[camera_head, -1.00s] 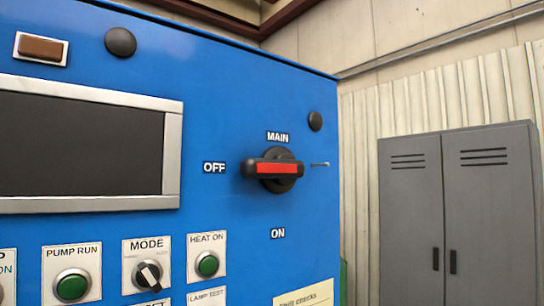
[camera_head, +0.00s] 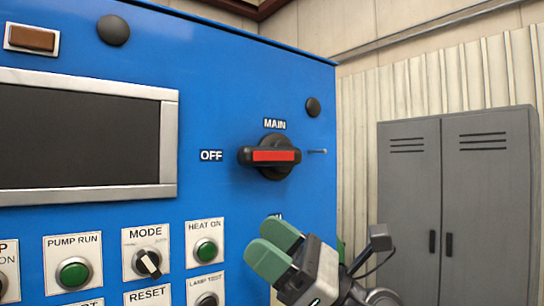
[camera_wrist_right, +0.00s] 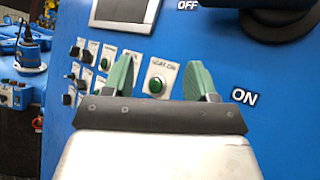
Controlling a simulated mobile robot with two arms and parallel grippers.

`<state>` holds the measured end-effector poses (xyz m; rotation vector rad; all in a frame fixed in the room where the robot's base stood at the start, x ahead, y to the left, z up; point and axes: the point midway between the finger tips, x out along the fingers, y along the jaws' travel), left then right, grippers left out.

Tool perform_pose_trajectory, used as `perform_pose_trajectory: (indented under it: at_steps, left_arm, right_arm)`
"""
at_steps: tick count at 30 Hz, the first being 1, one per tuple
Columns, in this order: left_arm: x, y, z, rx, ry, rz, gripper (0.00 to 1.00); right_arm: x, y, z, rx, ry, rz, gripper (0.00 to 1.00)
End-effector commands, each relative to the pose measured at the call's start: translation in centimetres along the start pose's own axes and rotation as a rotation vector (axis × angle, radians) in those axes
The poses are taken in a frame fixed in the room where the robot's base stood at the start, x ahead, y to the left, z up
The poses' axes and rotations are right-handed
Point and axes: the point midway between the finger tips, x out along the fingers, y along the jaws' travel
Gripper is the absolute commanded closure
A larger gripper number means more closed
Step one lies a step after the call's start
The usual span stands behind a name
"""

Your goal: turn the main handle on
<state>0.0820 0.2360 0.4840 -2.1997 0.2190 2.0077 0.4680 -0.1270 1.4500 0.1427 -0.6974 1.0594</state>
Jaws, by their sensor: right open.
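The main handle (camera_head: 270,156) is a black rotary switch with a red bar, on the blue panel below the MAIN label. Its bar lies level, with its left end toward the OFF label (camera_head: 211,156). My right gripper (camera_head: 273,248) is below the handle, open and empty, with green fingers; it covers most of the ON label in the head view. In the right wrist view the fingers (camera_wrist_right: 160,78) stand apart, the ON label (camera_wrist_right: 245,97) shows just right of them, and part of the black handle (camera_wrist_right: 280,18) shows at the top right. My left gripper is not in view.
The blue panel (camera_head: 220,100) carries a dark screen (camera_head: 80,135), a green HEAT ON button (camera_head: 206,250), a MODE knob (camera_head: 147,263) and a PUMP RUN button (camera_head: 74,272). A grey locker (camera_head: 455,210) stands behind at the right.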

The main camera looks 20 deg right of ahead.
Motion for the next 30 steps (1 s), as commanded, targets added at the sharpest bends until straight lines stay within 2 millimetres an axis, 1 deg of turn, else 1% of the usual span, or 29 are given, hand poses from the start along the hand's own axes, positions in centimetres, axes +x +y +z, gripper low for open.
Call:
perform_pose_trajectory:
  at_steps: [1,3,5,6,8,9,10,12,15,18,20,23,30]
  left_arm:
    - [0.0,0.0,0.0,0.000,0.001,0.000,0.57]
    - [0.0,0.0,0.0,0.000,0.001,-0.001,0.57]
    - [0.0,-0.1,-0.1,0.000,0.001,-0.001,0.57]
    - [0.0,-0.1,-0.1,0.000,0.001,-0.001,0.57]
    - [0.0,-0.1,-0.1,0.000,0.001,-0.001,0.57]
    - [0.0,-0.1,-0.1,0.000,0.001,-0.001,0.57]
    - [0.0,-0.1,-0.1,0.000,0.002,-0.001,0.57]
    - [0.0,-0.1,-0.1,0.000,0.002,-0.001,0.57]
    - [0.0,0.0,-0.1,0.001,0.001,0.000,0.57]
    - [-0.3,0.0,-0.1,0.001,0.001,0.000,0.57]
    - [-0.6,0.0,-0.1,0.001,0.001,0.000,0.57]
    - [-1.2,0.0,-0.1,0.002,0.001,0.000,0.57]
    - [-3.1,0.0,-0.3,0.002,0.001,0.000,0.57]
  right_arm:
    - [1.1,0.2,1.9,-0.211,0.079,0.077,0.43]
    - [1.8,0.0,3.6,-0.488,0.205,0.163,0.43]
    - [1.9,-0.6,5.2,-0.706,0.314,0.214,0.43]
    - [1.8,-1.3,6.3,-0.835,0.385,0.235,0.43]
    - [1.4,-2.3,8.1,-1.003,0.487,0.255,0.43]
    - [1.1,-3.0,9.2,-1.096,0.549,0.262,0.43]
    - [0.8,-3.4,10.0,-1.155,0.592,0.263,0.43]
    - [0.1,-4.3,11.7,-1.262,0.677,0.262,0.43]
    - [-0.6,-5.2,13.2,-1.351,0.756,0.257,0.43]
    - [-0.6,-5.7,13.7,-1.382,0.789,0.254,0.43]
    - [-0.1,-5.9,13.4,-1.385,0.793,0.256,0.43]
    - [1.1,-6.3,12.5,-1.383,0.792,0.259,0.43]
    - [4.5,-7.5,9.6,-1.379,0.789,0.258,0.43]
